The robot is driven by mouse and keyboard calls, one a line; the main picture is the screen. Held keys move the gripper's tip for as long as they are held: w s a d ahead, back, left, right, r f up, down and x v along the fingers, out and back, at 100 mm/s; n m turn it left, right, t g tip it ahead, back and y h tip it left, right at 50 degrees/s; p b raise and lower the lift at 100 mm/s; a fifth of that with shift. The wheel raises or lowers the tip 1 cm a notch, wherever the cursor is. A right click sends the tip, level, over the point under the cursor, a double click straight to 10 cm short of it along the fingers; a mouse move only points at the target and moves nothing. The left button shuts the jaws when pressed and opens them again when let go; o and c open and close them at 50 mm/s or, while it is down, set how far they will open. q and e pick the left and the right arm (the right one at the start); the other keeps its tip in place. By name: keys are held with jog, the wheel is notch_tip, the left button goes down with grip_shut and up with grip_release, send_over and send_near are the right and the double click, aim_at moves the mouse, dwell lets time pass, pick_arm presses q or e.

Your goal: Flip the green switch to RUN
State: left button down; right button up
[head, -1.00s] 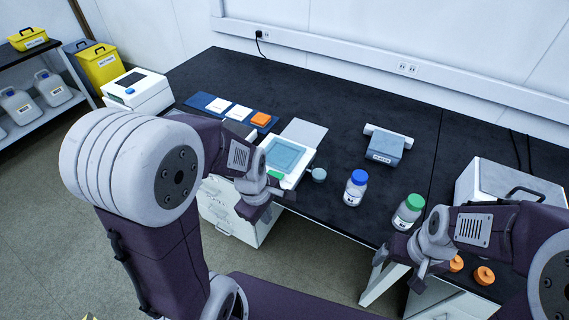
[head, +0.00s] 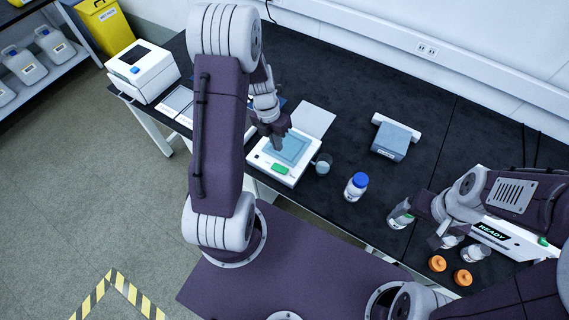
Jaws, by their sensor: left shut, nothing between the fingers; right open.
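A white device (head: 257,160) with a grey-blue top panel stands near the table's front edge. Another small green part (head: 543,241) shows at the right end of a white unit with a dark "READY" display (head: 491,232). I cannot read a RUN mark at either. My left gripper (head: 279,146) is shut and empty, pointing down over the white device's panel, behind its green part; contact cannot be told. My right gripper (head: 427,226) is open and empty beside a clear bottle (head: 400,216), left of the READY unit, which my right arm partly hides.
A blue-capped bottle (head: 355,187) and a small beaker (head: 322,164) stand right of the white device. A grey block (head: 390,143) sits farther back. The black table's (head: 350,100) back middle is clear.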

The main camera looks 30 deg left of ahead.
pick_arm(q)
jog(key=w+f, duration=0.1)
jog(key=b, duration=0.1)
send_near(286, 171)
jog(key=shift+s+f, duration=0.15)
jog(key=shift+f, duration=0.05)
jog(key=f, duration=0.2)
jog(key=f+b, duration=0.1)
jog(key=f, duration=0.2)
jog(key=shift+w+d+f, duration=0.25)
jog(key=shift+d+f, duration=0.05)
jog(key=shift+f, duration=0.1)
jog(key=shift+s+d+f, duration=0.1)
jog(key=shift+d+f, duration=0.05)
jog(key=shift+f, duration=0.15)
pick_arm(e)
jog(key=f, duration=0.1)
jog(key=w+f, duration=0.1)
jog(key=shift+a+f, duration=0.15)
jog(key=shift+f, duration=0.2)
pick_arm(q)
jog(key=shift+d+f, duration=0.15)
jog(key=shift+f, duration=0.15)
jog(key=shift+r, duration=0.1)
